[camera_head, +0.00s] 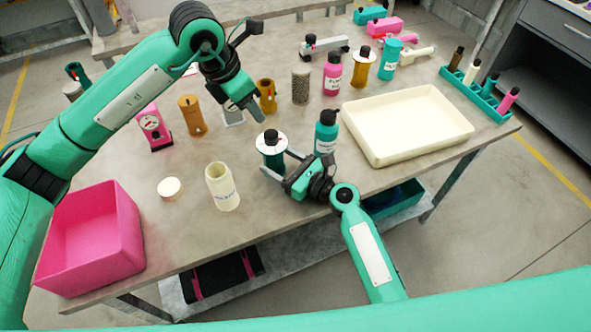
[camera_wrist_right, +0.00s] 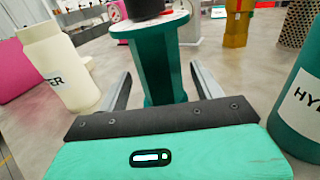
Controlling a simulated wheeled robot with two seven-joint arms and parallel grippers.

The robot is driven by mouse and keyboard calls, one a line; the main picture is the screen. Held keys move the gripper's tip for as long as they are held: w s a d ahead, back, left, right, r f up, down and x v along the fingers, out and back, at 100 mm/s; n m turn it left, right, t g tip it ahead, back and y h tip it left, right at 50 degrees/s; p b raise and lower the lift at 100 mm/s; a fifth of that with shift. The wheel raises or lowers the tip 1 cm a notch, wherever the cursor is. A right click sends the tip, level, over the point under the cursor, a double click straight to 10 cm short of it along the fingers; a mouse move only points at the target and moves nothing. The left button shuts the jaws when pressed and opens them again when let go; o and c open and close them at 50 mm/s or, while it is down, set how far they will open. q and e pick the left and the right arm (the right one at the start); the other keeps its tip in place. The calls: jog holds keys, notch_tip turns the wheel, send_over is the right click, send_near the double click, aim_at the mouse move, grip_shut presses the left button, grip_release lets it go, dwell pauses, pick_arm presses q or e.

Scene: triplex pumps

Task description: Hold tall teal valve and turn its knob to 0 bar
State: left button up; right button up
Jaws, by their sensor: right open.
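The tall teal valve (camera_head: 271,158) stands upright near the middle of the table, with a white dial disc (camera_head: 270,141) and a black knob on top. The dial's reading is too small to tell. My right gripper (camera_head: 278,164) is low and open, one finger on each side of the valve's body. In the right wrist view the teal body (camera_wrist_right: 155,65) stands between the two fingers (camera_wrist_right: 163,88), with visible gaps on both sides. My left gripper (camera_head: 253,116) points down just above and behind the valve's knob, apart from it. Whether its jaws are open is unclear.
A teal bottle (camera_head: 326,136) stands close to the valve's right. A cream jar (camera_head: 222,187) and its lid (camera_head: 169,187) are to the left. A yellow valve (camera_head: 267,97) and grey cylinder (camera_head: 301,86) stand behind. A cream tray (camera_head: 375,149) and pink bin (camera_head: 118,232) flank the area.

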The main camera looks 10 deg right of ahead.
aim_at(271, 133)
jog(key=shift+w+a, duration=0.5)
jog(key=shift+a, duration=0.05)
jog(key=c, duration=1.2)
pick_arm(q)
jog(key=o, duration=0.4)
pick_arm(e)
jog(key=shift+c, duration=0.6)
pick_arm(q)
jog(key=w+d+r+n+g+y, duration=0.2)
jog(key=d+r+n+y, duration=0.15)
jog(key=n, duration=1.35)
notch_tip(271, 133, down, 12)
jog(key=shift+s+d+f, duration=0.1)
jog(key=shift+f, duration=0.1)
